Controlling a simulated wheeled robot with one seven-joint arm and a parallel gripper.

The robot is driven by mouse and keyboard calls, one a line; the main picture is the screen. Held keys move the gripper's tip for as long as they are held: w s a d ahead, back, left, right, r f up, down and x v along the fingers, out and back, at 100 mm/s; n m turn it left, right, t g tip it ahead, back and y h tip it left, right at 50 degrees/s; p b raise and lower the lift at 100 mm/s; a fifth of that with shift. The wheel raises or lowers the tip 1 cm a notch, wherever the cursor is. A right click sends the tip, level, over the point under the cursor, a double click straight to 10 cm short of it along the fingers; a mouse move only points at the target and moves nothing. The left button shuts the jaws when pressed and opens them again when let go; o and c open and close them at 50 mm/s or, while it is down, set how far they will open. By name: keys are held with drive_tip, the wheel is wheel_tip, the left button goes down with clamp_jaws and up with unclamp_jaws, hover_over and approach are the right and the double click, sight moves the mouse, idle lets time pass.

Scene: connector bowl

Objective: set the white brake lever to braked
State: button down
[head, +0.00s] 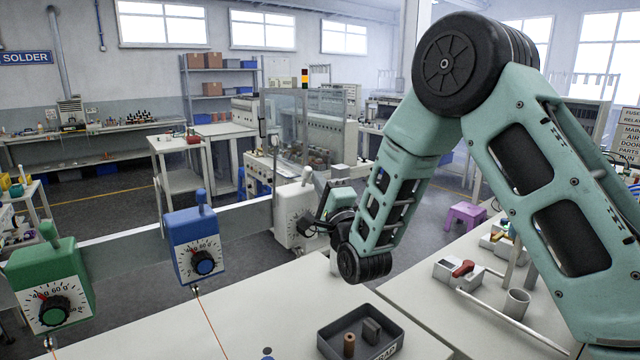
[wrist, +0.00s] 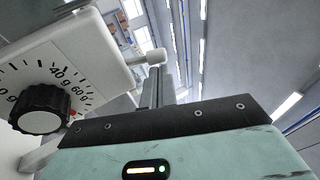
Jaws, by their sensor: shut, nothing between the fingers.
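The white brake lever (head: 307,174) sticks up from the top of the white dial box (head: 288,212) in the head view. In the wrist view the white lever (wrist: 152,58) juts out from the side of the tilted white box (wrist: 70,60), with a round knob at its end. My gripper (head: 324,203) is just right of the box in the head view. Its shut fingers (wrist: 158,88) reach up close to the lever's knob in the wrist view, with nothing between them. I cannot tell whether they touch the lever.
A blue dial box (head: 194,243) and a green dial box (head: 50,285), each with its own lever, stand left along the rail (head: 120,250). A dark tray (head: 325,340) with small parts sits on the white bench below. A cup (head: 516,303) stands at right.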

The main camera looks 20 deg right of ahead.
drive_tip(key=shift+w+r+g, duration=0.1)
drive_tip(key=shift+r+g, duration=0.15)
drive_tip(key=shift+g, duration=0.15)
drive_tip(key=g+p, duration=0.1)
drive_tip(key=g, duration=0.1)
drive_tip(key=w+r+n+g+p, duration=0.1)
drive_tip(key=g+p, duration=0.1)
drive_tip(key=w+r+g+p, duration=0.1)
drive_tip(key=g+p, duration=0.1)
drive_tip(key=shift+w+a+r+n+h, duration=0.1)
drive_tip(key=shift+a+r+n+h, duration=0.05)
drive_tip(key=shift+a+n+h, duration=0.2)
drive_tip(key=shift+r, duration=0.1)
